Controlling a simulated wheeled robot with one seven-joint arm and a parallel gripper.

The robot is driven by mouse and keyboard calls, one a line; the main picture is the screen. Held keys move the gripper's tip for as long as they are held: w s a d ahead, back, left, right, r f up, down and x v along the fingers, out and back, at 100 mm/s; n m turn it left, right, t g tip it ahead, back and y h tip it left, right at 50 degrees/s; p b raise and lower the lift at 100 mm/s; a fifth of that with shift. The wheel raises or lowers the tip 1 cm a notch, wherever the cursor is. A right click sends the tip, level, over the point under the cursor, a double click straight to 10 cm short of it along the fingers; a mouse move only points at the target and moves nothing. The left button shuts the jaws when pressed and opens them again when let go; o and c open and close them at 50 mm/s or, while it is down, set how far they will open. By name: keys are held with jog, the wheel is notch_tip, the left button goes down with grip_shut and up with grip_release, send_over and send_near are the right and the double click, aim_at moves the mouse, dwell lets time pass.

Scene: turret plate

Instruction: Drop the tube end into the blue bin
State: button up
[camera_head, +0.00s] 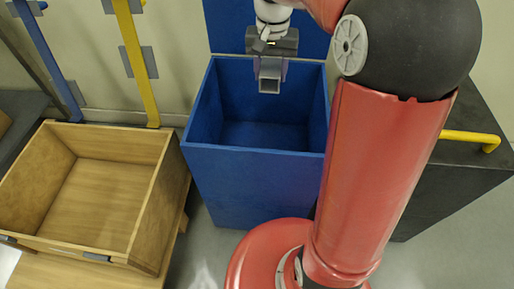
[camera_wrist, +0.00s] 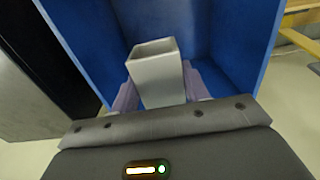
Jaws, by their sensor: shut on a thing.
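The tube end is a short grey square tube, open at its end. It is in my gripper (camera_head: 270,76), and it shows in the head view (camera_head: 269,86) and large in the wrist view (camera_wrist: 158,78). My gripper is shut on it, with a lilac finger on each side in the wrist view (camera_wrist: 158,92). The blue bin (camera_head: 255,165) stands open at the centre of the head view. The gripper and tube end are over the bin's opening, near its back wall. Blue bin walls (camera_wrist: 228,35) surround the tube end in the wrist view. The visible bin floor looks empty.
An empty wooden crate (camera_head: 150,205) stands left of the bin. A dark block (camera_head: 425,195) with a yellow handle (camera_head: 468,138) is at the right. Yellow (camera_head: 135,60) and blue (camera_head: 47,58) bars run along the back wall.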

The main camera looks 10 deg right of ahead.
jog(key=shift+f+b, duration=0.35)
jog(key=shift+f, duration=0.5)
jog(key=o, duration=1.4)
jog(key=shift+c, duration=0.2)
jog(key=shift+r, duration=0.1)
notch_tip(320, 180, up, 8)
jog(key=shift+f+p, duration=0.2)
jog(key=shift+p, duration=0.35)
jog(key=shift+r, duration=0.1)
